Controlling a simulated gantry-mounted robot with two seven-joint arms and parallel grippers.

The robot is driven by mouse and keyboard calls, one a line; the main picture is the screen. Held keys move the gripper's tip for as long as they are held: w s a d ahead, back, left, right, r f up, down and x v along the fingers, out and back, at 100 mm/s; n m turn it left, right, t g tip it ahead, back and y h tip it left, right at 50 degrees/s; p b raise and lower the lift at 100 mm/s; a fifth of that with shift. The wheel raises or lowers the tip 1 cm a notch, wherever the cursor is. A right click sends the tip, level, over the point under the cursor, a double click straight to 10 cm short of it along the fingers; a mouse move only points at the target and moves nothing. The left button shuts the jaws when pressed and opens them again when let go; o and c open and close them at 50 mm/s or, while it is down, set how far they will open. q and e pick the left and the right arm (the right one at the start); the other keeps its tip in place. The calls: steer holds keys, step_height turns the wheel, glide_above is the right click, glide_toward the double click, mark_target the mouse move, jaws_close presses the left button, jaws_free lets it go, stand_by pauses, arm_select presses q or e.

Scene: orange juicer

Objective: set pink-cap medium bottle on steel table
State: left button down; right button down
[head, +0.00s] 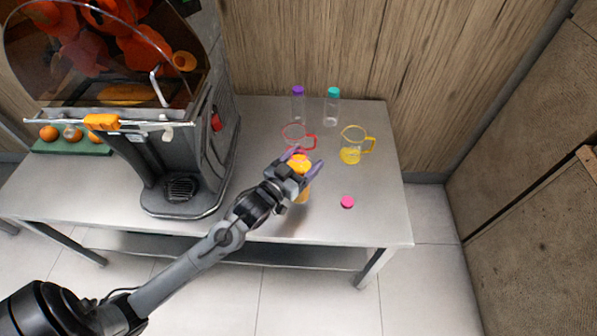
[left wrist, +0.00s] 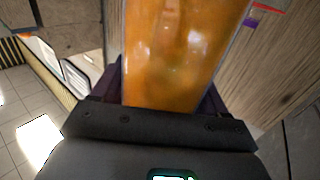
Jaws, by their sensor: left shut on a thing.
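My left gripper (head: 303,162) is shut on a bottle filled with orange juice (head: 302,194). The bottle is over the front middle of the steel table (head: 365,226); I cannot tell whether its base touches the top. In the left wrist view the orange bottle (left wrist: 180,55) fills the space between the fingers. No cap shows on the held bottle. A pink cap (head: 347,201) lies on the table, to the right of the bottle. My right gripper is not in view.
A large juicer (head: 187,165) stands on the table at left. Behind the gripper are a red-rimmed jug (head: 307,141), a yellow jug (head: 351,153), a purple-cap bottle (head: 298,104) and a teal-cap bottle (head: 332,106). The table's front right is clear around the pink cap.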

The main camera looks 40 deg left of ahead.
arm_select(q)
steer(key=shift+a+f+b, duration=0.3)
steer(key=shift+f+b, duration=0.05)
steer(key=shift+f, duration=0.45)
steer(key=shift+a+f+b, duration=0.3)
steer(key=shift+f+b, duration=0.1)
steer(key=shift+f, duration=0.45)
steer(key=shift+a+f+b, duration=0.3)
steer(key=shift+f+b, duration=0.05)
steer(key=shift+f, duration=0.6)
jaws_free()
steer(key=shift+f, duration=0.15)
